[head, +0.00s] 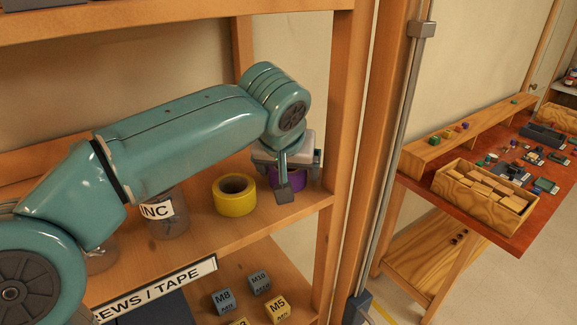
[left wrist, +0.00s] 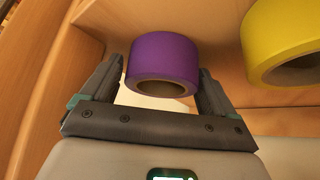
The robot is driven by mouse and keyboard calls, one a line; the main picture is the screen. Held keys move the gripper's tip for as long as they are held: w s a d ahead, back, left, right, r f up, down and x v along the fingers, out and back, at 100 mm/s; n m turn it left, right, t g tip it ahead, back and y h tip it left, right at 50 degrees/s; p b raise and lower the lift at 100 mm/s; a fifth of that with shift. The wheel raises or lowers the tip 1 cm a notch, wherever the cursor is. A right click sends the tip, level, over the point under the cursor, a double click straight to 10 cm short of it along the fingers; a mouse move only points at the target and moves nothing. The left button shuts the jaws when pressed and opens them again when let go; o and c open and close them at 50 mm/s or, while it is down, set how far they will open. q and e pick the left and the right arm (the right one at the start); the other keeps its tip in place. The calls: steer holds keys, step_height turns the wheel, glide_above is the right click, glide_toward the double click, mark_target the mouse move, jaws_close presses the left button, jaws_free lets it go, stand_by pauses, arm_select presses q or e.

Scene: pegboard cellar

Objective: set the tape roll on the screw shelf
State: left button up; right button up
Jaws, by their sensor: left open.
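A purple tape roll (head: 274,179) sits on the wooden shelf labelled "...EWS / TAPE" (head: 245,232), near its right end. It is partly hidden behind my left gripper (head: 290,186). In the left wrist view the purple roll (left wrist: 162,62) lies between the two spread fingers, with one finger on each side. The jaws are open and I see no grip on it. A yellow tape roll (head: 235,196) sits just left of it on the same shelf and also shows in the left wrist view (left wrist: 282,42). My right gripper is not in view.
A clear jar labelled "INC" (head: 168,216) stands left of the yellow roll, partly behind my arm. A wooden upright (head: 345,120) closes the shelf's right end. Small blocks marked M8 (head: 223,301), M10 and M5 lie on the level below. A workbench with a wooden box (head: 484,190) stands at right.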

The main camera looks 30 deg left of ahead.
arm_select(q)
steer(key=shift+w+r+p, duration=0.1)
steer(key=shift+r+p, duration=0.3)
steer(key=shift+r, duration=0.05)
steer(key=b+v, duration=0.1)
steer(key=v, duration=0.5)
steer(key=shift+s+d+r, duration=0.2)
steer(key=shift+s+r, duration=0.05)
steer(key=shift+s, duration=0.1)
steer(key=shift+r, duration=0.15)
steer(key=shift+s, duration=0.1)
